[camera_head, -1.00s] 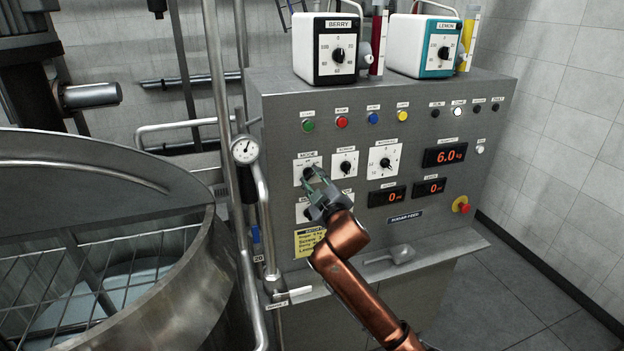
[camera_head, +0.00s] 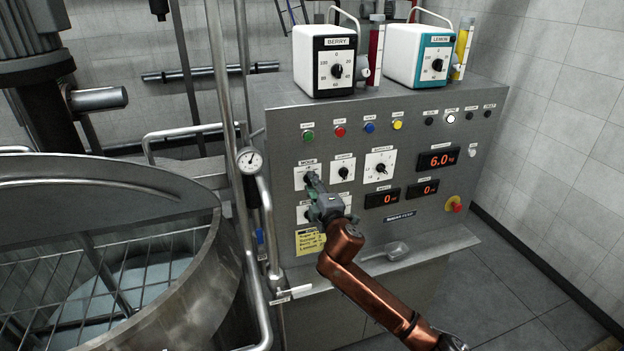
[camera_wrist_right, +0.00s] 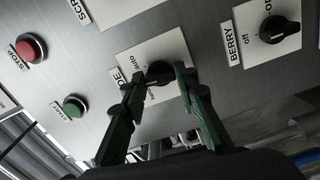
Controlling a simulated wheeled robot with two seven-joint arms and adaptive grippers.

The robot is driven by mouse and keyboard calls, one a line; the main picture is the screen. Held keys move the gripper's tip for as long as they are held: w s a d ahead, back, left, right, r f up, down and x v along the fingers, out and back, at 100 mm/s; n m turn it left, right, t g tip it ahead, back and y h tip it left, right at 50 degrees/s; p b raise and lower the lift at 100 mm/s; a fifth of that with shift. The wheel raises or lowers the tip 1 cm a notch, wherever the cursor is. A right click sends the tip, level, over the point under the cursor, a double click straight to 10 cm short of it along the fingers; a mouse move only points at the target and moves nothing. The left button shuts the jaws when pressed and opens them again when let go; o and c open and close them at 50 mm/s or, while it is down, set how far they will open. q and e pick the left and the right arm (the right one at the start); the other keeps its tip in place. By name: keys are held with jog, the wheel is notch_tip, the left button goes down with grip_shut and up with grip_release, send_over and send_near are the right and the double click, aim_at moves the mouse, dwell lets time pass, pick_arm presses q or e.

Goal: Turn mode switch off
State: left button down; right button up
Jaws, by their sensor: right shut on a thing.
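The mode switch is a black knob on a white plate (camera_head: 299,184) at the left of the grey control panel (camera_head: 285,145). My right gripper (camera_head: 311,180) reaches up to it from below right and covers part of the knob. In the right wrist view my right gripper (camera_wrist_right: 158,84) has its two green fingers on either side of the black mode knob (camera_wrist_right: 160,70), shut on it. The word "auto" shows on its plate; the rest of the lettering and the knob's exact setting are partly hidden. My left gripper is not in view.
In the wrist view the berry knob (camera_wrist_right: 279,29) is at the right, and the green start button (camera_wrist_right: 74,106) and red stop button (camera_wrist_right: 31,48) are at the left. A steel kettle (camera_head: 185,285) and a pressure gauge (camera_head: 250,160) stand left of the panel. A scoop (camera_head: 397,250) lies on the ledge.

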jog(key=shift+n+p, duration=0.5)
jog(key=shift+n, duration=0.2)
jog(key=shift+f, duration=0.1)
jog(key=o, duration=1.2)
jog(key=shift+c, duration=0.2)
jog(key=shift+s, duration=0.15)
jog(key=v, duration=1.1)
jog(key=shift+s, duration=0.35)
jog(key=shift+d, duration=0.1)
